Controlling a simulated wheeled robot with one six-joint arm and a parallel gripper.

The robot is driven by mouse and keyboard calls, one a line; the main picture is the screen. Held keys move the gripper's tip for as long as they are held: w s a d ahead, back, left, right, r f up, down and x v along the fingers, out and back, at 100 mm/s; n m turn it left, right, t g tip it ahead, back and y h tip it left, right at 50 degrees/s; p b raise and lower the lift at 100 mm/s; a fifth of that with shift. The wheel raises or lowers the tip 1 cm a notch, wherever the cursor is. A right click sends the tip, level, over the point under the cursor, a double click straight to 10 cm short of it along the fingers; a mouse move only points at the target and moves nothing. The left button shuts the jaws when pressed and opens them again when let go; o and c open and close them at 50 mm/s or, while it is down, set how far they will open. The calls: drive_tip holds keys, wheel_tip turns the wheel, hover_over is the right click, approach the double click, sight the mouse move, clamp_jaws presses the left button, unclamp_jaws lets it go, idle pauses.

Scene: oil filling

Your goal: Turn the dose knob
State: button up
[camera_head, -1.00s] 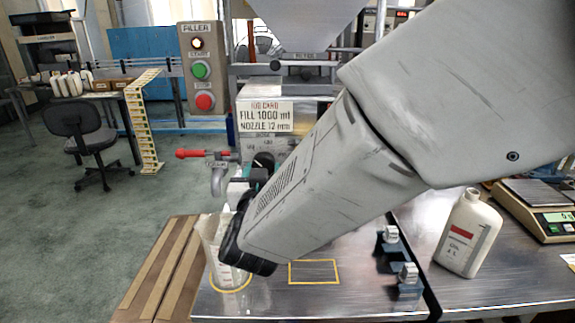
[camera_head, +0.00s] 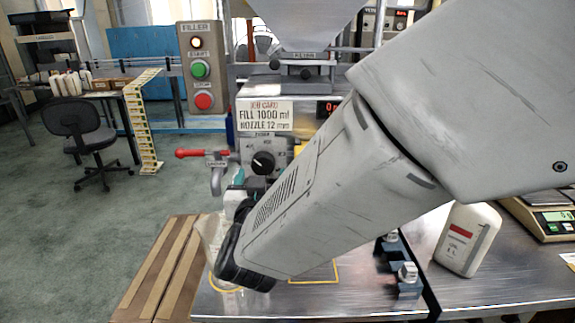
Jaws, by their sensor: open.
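The dose knob (camera_head: 263,162) is a round black knob with a white pointer mark, on the grey front panel of the filling machine, below the job card (camera_head: 265,116). My gripper (camera_head: 240,180) shows only in part, as teal and white pieces just below and left of the knob. It is open, and no object shows between its fingers. My own grey arm and black wrist hide much of it. I cannot tell whether a finger touches the knob; the knob's face is in clear view.
A red-handled lever (camera_head: 189,153) and bent pipe stand left of the knob. A clear measuring jug (camera_head: 209,232) is partly behind my wrist. The filler button box (camera_head: 202,70) is upper left. A white oil bottle (camera_head: 467,240) and scale (camera_head: 553,219) stand right.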

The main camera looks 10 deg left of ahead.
drive_tip(key=shift+v, duration=2.6)
